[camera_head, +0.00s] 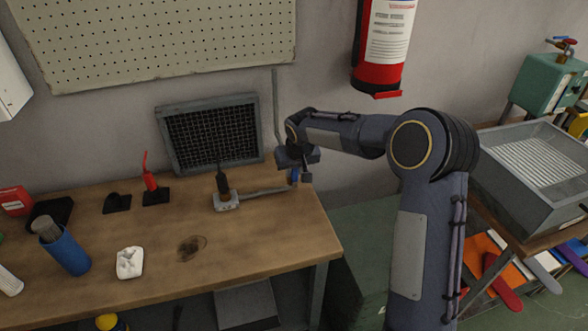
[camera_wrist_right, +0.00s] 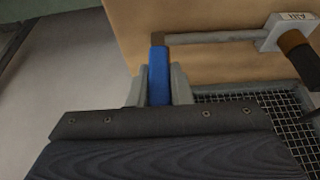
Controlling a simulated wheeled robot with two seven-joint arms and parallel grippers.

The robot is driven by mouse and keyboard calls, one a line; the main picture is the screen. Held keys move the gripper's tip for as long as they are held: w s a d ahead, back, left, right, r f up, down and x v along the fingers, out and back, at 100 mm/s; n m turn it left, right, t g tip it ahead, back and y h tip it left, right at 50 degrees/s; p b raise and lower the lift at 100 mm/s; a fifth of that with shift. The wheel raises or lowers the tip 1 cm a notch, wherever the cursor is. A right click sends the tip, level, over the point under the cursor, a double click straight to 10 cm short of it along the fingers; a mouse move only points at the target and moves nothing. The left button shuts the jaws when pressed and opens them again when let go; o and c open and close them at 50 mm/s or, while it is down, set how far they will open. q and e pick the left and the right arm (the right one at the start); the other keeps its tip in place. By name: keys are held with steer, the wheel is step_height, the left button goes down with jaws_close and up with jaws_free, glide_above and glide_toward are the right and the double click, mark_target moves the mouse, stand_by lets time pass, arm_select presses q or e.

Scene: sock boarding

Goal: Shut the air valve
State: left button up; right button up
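The air valve (camera_head: 227,203) is a small grey block with a dark upright part, on the bench near its back right. Its grey lever (camera_head: 265,191) reaches right toward the bench's right edge and ends in a blue handle (camera_head: 294,175). In the right wrist view the block (camera_wrist_right: 283,32) carries an "AIR" label, and the lever (camera_wrist_right: 210,37) runs to the blue handle (camera_wrist_right: 159,75). My right gripper (camera_wrist_right: 159,84) has one finger on each side of the blue handle, with no clear gap showing. My left gripper is not in view.
A mesh-fronted grey frame (camera_head: 212,133) leans on the wall behind the valve. A red-handled tool (camera_head: 150,179), a blue cup (camera_head: 66,252) and a crumpled white item (camera_head: 129,262) stand left on the bench (camera_head: 250,245). A grey bin (camera_head: 535,185) is at right.

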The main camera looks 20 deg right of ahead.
jaws_close()
steer(key=shift+a, duration=0.15)
steer(key=a+h+b, duration=0.1)
steer(key=h+b, duration=0.1)
steer(key=a+f+n+h+b, duration=0.1)
steer(key=h+b, duration=0.1)
steer(key=h, duration=0.1)
steer(key=a+h+b, duration=0.1)
steer(key=h+b, duration=0.1)
steer(key=shift+w+a+f+n+h, duration=0.15)
steer(key=shift+a+f+n+h, duration=0.15)
steer(key=shift+a+f+h, duration=0.1)
steer(key=f+h+b, duration=0.1)
steer(key=h, duration=0.1)
steer(key=a+f+n+h+b, duration=0.1)
steer(key=h+b, duration=0.1)
steer(key=shift+a, duration=0.15)
steer(key=shift+a+f+n+t+h+b, duration=0.1)
steer(key=shift+f+n+t+h+b, duration=0.2)
steer(key=shift+h+b, duration=0.55)
steer(key=shift+a+f+n+t+h+b, duration=0.1)
steer(key=shift+f+n+h+b, duration=0.25)
steer(key=shift+h+b, duration=0.45)
steer(key=shift+h, duration=0.25)
steer(key=o, duration=0.6)
jaws_free()
